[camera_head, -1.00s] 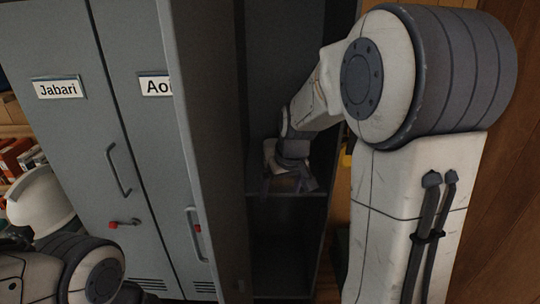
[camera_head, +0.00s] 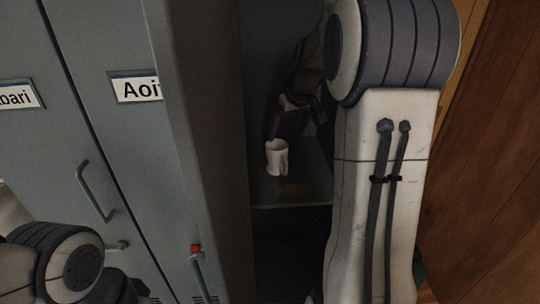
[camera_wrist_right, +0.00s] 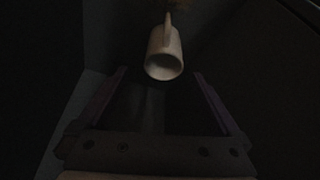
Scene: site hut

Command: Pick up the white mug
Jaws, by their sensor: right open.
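The white mug (camera_head: 277,160) stands upright on a shelf inside the open locker in the head view. In the right wrist view, the mug (camera_wrist_right: 164,58) lies ahead of the fingertips, with its mouth facing the camera and its handle on the far side. My right gripper (camera_head: 291,122) is inside the locker, just above and behind the mug, in deep shadow. In the wrist view, the right gripper (camera_wrist_right: 160,76) has its two fingers spread wide with nothing between them. My left arm shows at the lower left, but its gripper is out of view.
The open locker door (camera_head: 195,150) stands to the left of the mug. The shelf (camera_head: 290,190) has bare room in front of the mug. Closed grey lockers with name labels (camera_head: 135,87) stand farther left. A wooden wall (camera_head: 490,180) is at the right.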

